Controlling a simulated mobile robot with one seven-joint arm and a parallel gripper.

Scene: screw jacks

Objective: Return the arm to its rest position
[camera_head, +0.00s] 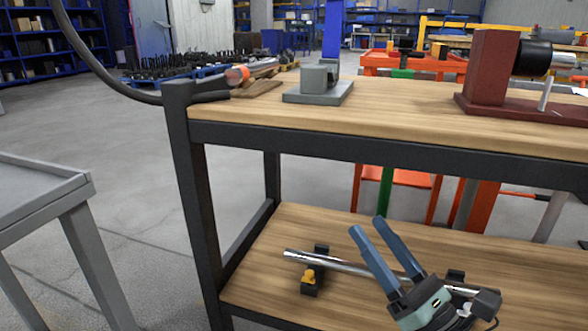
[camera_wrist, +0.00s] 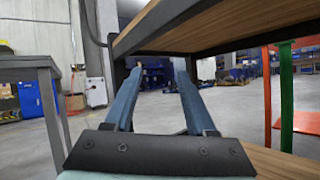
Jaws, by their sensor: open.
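My gripper (camera_head: 368,227) is at the lower right of the head view, with two blue fingers spread apart and pointing up and to the left. Nothing is between them. In the wrist view, the gripper (camera_wrist: 159,66) is also open and empty, with the underside of the upper worktop above it. In the head view it overlaps the lower wooden shelf (camera_head: 275,272) and a shiny rod (camera_head: 335,263); I cannot tell how far above the shelf it is.
The worktop (camera_head: 400,100) bears a grey block fixture (camera_head: 318,84) and a dark red machine stand (camera_head: 490,75). Black clamps, one with a yellow knob (camera_head: 309,276), are at the rod. A grey table (camera_head: 35,190) stands left, with open floor between.

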